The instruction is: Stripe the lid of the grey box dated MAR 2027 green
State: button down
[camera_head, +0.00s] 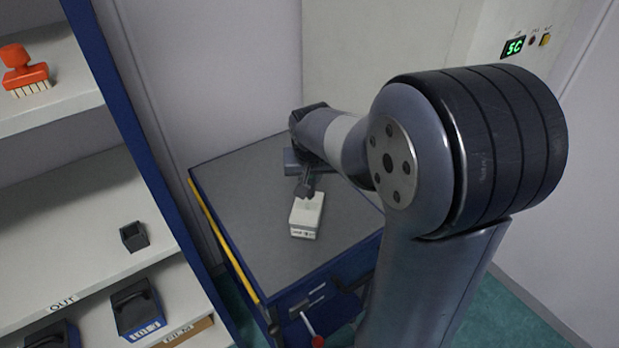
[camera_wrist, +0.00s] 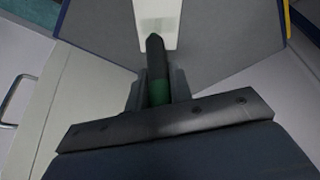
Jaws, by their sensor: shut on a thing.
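A pale grey-white box (camera_head: 307,211) stands on the dark grey cabinet top (camera_head: 245,205). A small label with dark print is on its near side, too small to read. My gripper (camera_head: 307,180) is just behind the box's far end. In the wrist view my gripper (camera_wrist: 155,92) is shut on a marker (camera_wrist: 158,91) with a green band and a dark tip end. The dark end points toward the box (camera_wrist: 157,8), over its near edge in that view. I cannot tell whether it touches the lid. No green stripe shows on the visible part of the lid.
The left cabinet top is clear.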

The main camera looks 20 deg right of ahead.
jog(key=shift+r+p, duration=0.8)
jog(key=shift+r, duration=0.55)
